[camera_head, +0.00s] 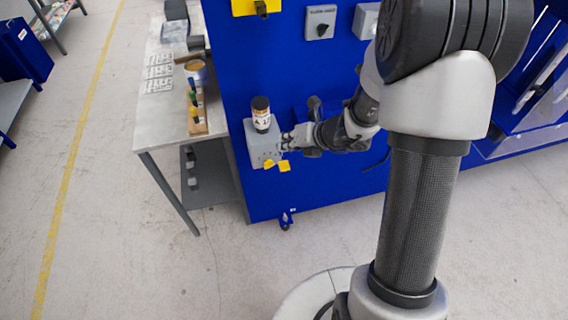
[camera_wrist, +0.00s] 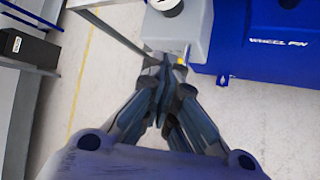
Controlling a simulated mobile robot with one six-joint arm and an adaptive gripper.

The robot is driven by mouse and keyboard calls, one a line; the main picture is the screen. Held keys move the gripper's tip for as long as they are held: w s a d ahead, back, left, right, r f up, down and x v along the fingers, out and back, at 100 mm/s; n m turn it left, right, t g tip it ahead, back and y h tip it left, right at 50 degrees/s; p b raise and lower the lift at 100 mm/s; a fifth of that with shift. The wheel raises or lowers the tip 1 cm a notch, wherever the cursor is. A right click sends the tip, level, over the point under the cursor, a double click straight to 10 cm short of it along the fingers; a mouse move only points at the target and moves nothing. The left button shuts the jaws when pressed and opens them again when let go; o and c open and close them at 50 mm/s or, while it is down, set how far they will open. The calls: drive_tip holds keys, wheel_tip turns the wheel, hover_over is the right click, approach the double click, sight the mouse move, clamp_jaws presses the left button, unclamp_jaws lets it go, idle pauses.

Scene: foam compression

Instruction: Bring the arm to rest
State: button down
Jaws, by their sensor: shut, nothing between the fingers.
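My arm reaches from the right side of the head view toward the blue machine. My gripper (camera_head: 290,143) is beside a grey box (camera_head: 261,147) on the blue machine's front; whether it touches the box I cannot tell. In the wrist view my gripper's fingers (camera_wrist: 165,75) are together at the tips with nothing between them. The grey box (camera_wrist: 172,35) lies just beyond the fingertips there.
The blue machine (camera_head: 232,75) is close behind my gripper. A grey workbench (camera_head: 160,112) stands at left. Open floor (camera_head: 110,250) lies in front, with a yellow line (camera_head: 75,150).

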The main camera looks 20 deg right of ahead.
idle(0.3)
drive_tip(key=s+a+r+n+g+y, duration=0.1)
drive_tip(key=s+a+r+n+g, duration=0.1)
drive_tip(key=s+a+r+n, duration=0.5)
drive_tip(key=s+a+r+n+g, duration=0.1)
drive_tip(key=s+a+r+n, duration=0.2)
drive_tip(key=s+r+n, duration=0.8)
drive_tip(key=s+d+r+n+h, duration=0.1)
drive_tip(key=s+d+n+h, duration=0.5)
drive_tip(key=n, duration=1.3)
drive_tip(key=s+d, duration=0.3)
drive_tip(key=s, duration=0.1)
drive_tip(key=shift+r+n, duration=0.2)
drive_tip(key=shift+n, duration=0.2)
drive_tip(key=shift+d, duration=0.1)
